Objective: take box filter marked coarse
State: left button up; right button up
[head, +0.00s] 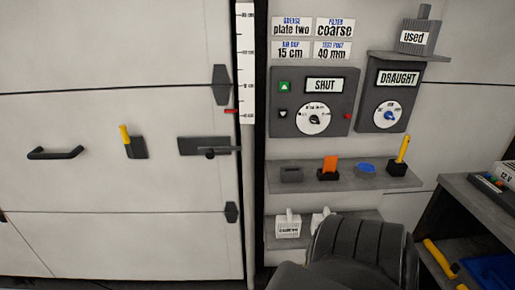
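Two small pale boxes stand on the low shelf below the control panel. The left box (288,226) has a dark-lettered label on its front, too small to read surely. A sign (335,27) on the wall reads "FILTER coarse". No fingertips of either gripper show.
A middle shelf (405,181) holds an orange item (329,166), a blue item (366,169) and a yellow-handled tool (403,150). Above are the SHUT panel (289,117), DRAUGHT panel (376,118) and a "used" box (408,48). A side bench (460,191) stands right; a large pale door (105,180) left.

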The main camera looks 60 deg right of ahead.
aim_at(288, 225)
jog(key=z, duration=0.15)
jog(key=i, duration=0.8)
jog(key=z, duration=1.1)
jog(key=i, duration=0.55)
jog(key=z, duration=0.6)
